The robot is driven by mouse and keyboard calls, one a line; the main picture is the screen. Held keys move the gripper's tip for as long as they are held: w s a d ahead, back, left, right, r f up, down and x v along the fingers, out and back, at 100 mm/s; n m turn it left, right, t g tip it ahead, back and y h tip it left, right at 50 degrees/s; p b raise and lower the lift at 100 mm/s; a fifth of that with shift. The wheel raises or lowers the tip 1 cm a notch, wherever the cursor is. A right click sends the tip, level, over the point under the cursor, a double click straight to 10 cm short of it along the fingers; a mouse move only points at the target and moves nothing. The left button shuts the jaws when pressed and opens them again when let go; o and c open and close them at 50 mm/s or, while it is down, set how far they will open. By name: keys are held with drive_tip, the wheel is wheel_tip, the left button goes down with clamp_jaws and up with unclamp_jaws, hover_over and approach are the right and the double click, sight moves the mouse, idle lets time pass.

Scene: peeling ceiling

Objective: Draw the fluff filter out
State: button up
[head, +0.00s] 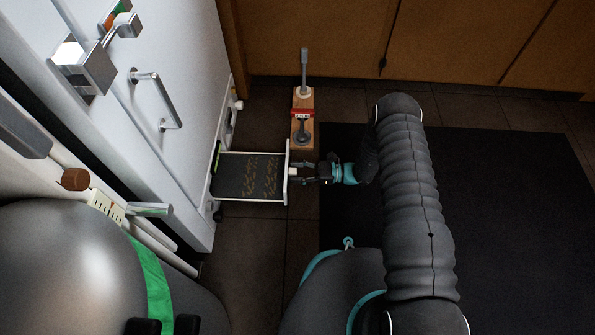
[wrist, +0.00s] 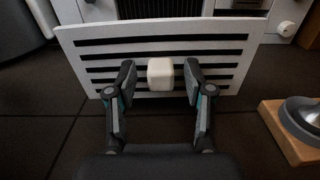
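The fluff filter (head: 233,201) sticks out from the low front of the white appliance (head: 190,120), its left end at the opening. It has a white frame and a dark screen with yellowish specks. Its slatted white front plate (wrist: 225,45) fills the upper wrist view. A pale knob (wrist: 160,74) sits in the middle of that plate. My gripper (head: 306,173) is at the front plate in the head view. In the wrist view its two fingers stand either side of the knob, with a visible gap on each side. How deep the fingertips reach is unclear.
A wooden block (head: 302,137) with a grey upright handle and a red label stands on the floor just beyond the filter. A dark mat (head: 480,200) lies to the right. Wooden cabinets (head: 320,35) close off the back. Tiled floor lies in front of the filter.

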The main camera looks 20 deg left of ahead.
drive_tip(key=v, duration=1.2)
drive_tip(key=shift+f, duration=0.1)
